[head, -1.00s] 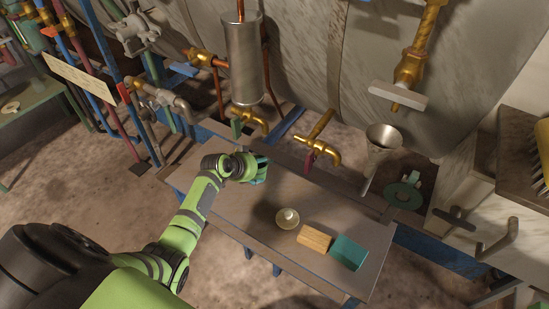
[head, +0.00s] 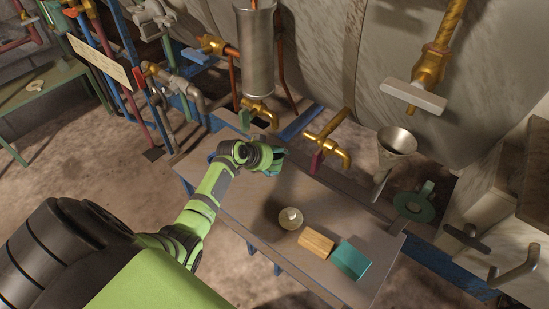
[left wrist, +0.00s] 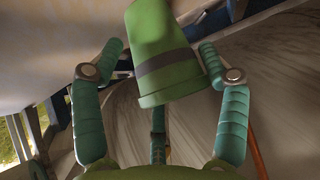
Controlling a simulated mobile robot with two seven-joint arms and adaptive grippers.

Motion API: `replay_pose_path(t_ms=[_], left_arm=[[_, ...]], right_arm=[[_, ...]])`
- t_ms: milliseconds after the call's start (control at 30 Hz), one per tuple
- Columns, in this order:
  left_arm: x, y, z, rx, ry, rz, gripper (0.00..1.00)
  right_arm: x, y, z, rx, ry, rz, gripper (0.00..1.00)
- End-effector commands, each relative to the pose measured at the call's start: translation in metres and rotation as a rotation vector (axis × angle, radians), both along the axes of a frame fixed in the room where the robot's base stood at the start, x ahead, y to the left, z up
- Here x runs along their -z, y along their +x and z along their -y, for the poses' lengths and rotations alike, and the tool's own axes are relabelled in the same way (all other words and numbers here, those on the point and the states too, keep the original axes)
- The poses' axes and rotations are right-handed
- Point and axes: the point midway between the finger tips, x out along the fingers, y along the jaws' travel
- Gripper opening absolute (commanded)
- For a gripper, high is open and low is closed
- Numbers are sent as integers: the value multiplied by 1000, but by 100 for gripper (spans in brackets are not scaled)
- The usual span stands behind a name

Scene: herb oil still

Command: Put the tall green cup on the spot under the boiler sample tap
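The tall green cup (left wrist: 165,55), with a dark band around it, shows in the left wrist view between the two fingers of my left gripper (left wrist: 160,50). It looks tilted in that view, and its wider end points toward the gripper's palm. A narrow gap shows beside the left finger; the right fingertip overlaps the cup's edge. My left gripper (head: 277,163) is over the far left part of the table in the head view, where it hides the cup. The sample tap (head: 327,142), brass with a red handle, is just right of it. My right gripper is out of view.
The table (head: 233,205) holds a pale dish (head: 290,219), a wooden block (head: 316,243) and a teal block (head: 350,260). Another brass tap (head: 258,108) is behind my gripper.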

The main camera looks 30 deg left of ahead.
Motion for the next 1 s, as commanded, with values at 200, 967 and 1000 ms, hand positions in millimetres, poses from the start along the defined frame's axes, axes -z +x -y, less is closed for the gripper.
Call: replay_pose_path(t_ms=[200,967,1000], left_arm=[[0,0,0,0,0,-1,90],[-70,-64,-12,1,4,-1,90],[-74,-68,-12,1,2,-2,90]], right_arm=[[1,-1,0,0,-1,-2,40],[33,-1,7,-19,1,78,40],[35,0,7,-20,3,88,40]])
